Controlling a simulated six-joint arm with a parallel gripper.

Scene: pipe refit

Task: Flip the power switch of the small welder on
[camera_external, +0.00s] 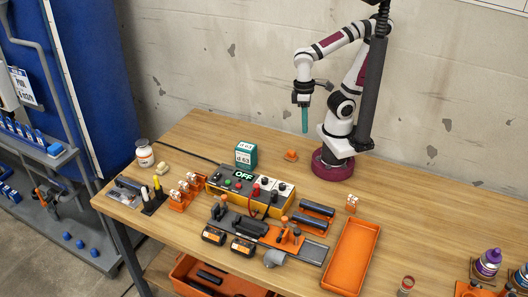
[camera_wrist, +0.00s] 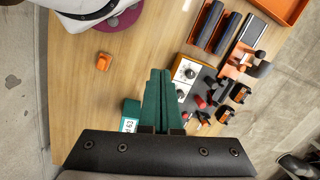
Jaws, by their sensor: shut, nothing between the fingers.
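The small welder (camera_external: 272,202) is a low yellow-orange box with a grey top panel in the middle of the table. Its lit display (camera_external: 243,175) reads OFF. Small green and red controls, knobs and dark and red plugs sit on its panel; I cannot tell which is the power switch. My gripper (camera_external: 305,131) points down, its teal fingers shut and empty, well above the table behind and right of the welder. In the wrist view, the shut fingers (camera_wrist: 160,72) cover part of the view beside the welder (camera_wrist: 184,68), whose dials show.
A teal box marked d 63 (camera_external: 246,155) stands just behind the welder. A small orange part (camera_external: 290,155) lies behind it to the right. Clamps and black tools (camera_external: 250,226) crowd its front. An orange tray (camera_external: 352,255) lies at right; the table's right side has free room.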

